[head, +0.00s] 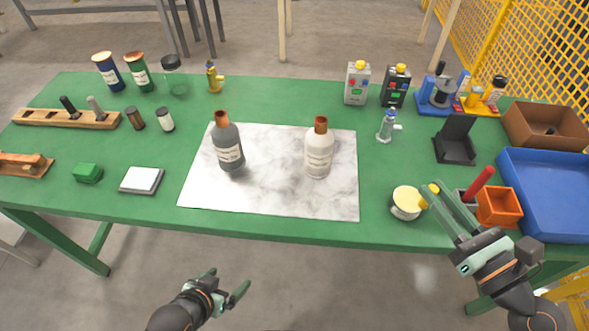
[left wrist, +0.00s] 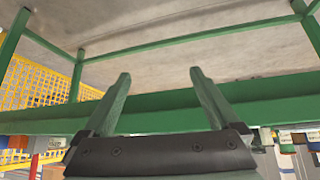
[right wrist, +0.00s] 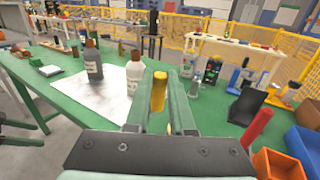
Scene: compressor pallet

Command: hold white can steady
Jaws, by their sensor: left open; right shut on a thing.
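The white can (head: 405,212), with a pale yellow top, stands at the front edge of the green table, right of the marble mat. My right gripper (head: 436,196) is beside it on the right, shut on a yellow part that looks like the can's handle. That yellow part (right wrist: 159,92) shows upright between the fingers in the right wrist view, where the can's body is mostly hidden. My left gripper (head: 226,284) is open and empty, in front of the table and below its top. The left wrist view shows its spread fingers (left wrist: 160,98) with nothing between them.
A grey bottle (head: 229,150) and a white bottle (head: 319,155) stand on the marble mat (head: 270,197). An orange bin (head: 498,207), a red-handled tool (head: 480,183) and a blue tray (head: 550,195) crowd the right gripper. The green table edge (left wrist: 240,92) lies close to the left gripper.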

